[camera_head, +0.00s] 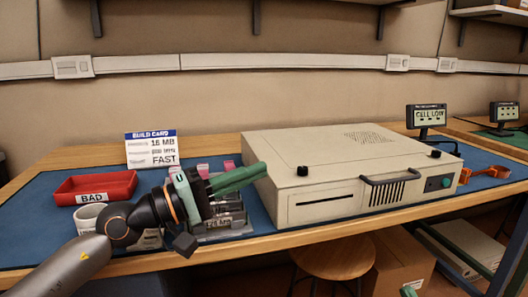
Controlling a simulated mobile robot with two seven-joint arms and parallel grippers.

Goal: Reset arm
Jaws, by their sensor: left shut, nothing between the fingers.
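My left arm comes in from the lower left, and my left gripper (258,172) has green fingers closed together with nothing between them. The fingers point right, over the blue mat, and their tips are by the left side of a large beige case (345,160). In this view I cannot tell whether the tips touch the case. The gripper and wrist hide part of a rack of small modules (222,228) behind and below them.
A red tray labelled BAD (125,184) and a white cup (88,213) are at the left. A build card (151,149) stands behind. A "CELL LOW" display (428,115) and orange part (484,174) are at the right. Bare blue mat (40,200) shows at far left.

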